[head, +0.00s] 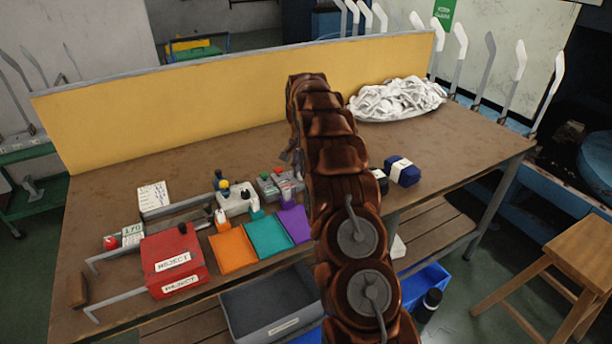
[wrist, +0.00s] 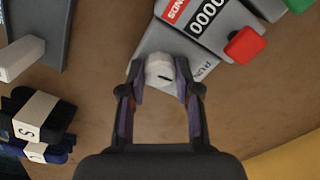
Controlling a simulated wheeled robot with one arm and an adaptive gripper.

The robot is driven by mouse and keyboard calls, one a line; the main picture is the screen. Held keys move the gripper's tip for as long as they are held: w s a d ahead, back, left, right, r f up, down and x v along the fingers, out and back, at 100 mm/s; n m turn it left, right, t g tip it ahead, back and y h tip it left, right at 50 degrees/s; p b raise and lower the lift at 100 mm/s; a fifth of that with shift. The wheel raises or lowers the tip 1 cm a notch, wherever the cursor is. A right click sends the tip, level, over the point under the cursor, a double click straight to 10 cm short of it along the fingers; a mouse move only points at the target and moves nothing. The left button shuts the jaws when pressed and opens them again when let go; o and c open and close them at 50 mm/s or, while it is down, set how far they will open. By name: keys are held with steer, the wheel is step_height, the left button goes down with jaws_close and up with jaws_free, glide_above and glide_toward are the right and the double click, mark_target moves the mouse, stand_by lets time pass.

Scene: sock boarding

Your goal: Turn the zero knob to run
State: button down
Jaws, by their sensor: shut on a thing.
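The white zero knob (wrist: 157,73) with a short black mark stands on a grey plate (wrist: 204,67) in the wrist view. The mark is on the knob's right side, towards the plate's partly covered lettering, which seems to read RUN. My gripper (wrist: 159,78) has its two dark fingers on either side of the knob and is shut on it. The plate adjoins a counter box (wrist: 208,17) showing zeros. In the head view my arm hides the knob and most of the gripper. I cannot tell exactly where the pointer settles.
A red button (wrist: 244,46) is close to the fingers. Navy bundles (head: 403,172) lie right of my arm. A red reject box (head: 172,258) and orange, teal and purple trays stand left. A yellow panel (head: 220,90) closes the back. White socks (head: 398,98) are piled behind.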

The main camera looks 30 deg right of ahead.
steer(key=n, duration=0.2)
steer(key=n+b, duration=0.1)
steer(key=n, duration=0.1)
steer(key=shift+a+f+b, duration=0.2)
steer(key=shift+b, duration=0.1)
steer(key=shift+s+n+b, duration=0.1)
steer(key=shift+n+b, duration=0.25)
steer(key=shift+n, duration=1.35)
steer(key=shift+d, duration=0.1)
steer(key=c, duration=0.8)
jaws_free()
steer(key=shift+r, duration=0.1)
steer(key=shift+r, duration=0.1)
